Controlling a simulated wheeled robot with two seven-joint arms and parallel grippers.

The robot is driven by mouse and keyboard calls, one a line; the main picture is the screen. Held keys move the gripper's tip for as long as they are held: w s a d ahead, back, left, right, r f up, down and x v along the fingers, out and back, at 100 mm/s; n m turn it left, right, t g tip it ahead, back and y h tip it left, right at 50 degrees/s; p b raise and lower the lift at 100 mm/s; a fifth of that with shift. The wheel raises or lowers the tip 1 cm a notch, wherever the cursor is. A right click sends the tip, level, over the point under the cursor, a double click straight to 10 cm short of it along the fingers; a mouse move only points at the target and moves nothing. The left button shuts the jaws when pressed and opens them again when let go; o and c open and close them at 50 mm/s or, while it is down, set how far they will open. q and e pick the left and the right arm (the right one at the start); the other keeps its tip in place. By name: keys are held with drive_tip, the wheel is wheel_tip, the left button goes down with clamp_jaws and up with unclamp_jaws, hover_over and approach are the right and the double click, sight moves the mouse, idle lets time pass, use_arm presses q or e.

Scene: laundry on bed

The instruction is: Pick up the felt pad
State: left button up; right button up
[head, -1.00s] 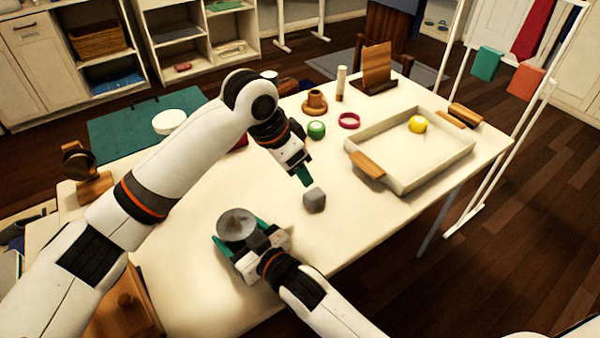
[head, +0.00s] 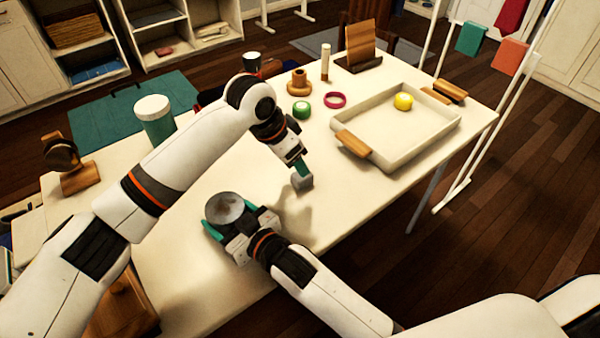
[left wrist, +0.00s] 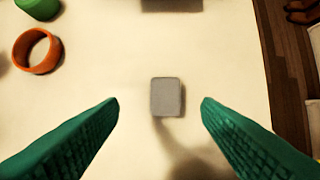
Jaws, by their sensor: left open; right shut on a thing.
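The felt pad appears to be the small grey block (head: 303,183) on the white table. It also shows in the left wrist view (left wrist: 166,97), lying flat between and ahead of my left fingers. My left gripper (head: 302,170) is open and points down just over the block, partly hiding it in the head view. In the left wrist view its green fingers (left wrist: 160,103) stand apart on both sides of the block with nothing between them gripped. My right gripper (head: 233,222) is shut on a round grey dish (head: 229,208) near the table's front edge.
A white tray (head: 373,155) with wooden handles holds a yellow ball (head: 403,101). A green jar (head: 155,117) stands at left. Table around the block is clear.

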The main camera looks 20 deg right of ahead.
use_arm(q)
drive_tip(key=shift+s+x, duration=0.15)
drive_tip(key=shift+x, duration=1.3)
drive_tip(key=shift+s+x, duration=0.2)
drive_tip(key=shift+x, duration=1.25)
drive_tip(key=c, duration=1.1)
wheel_tip(320, 180, up, 10)
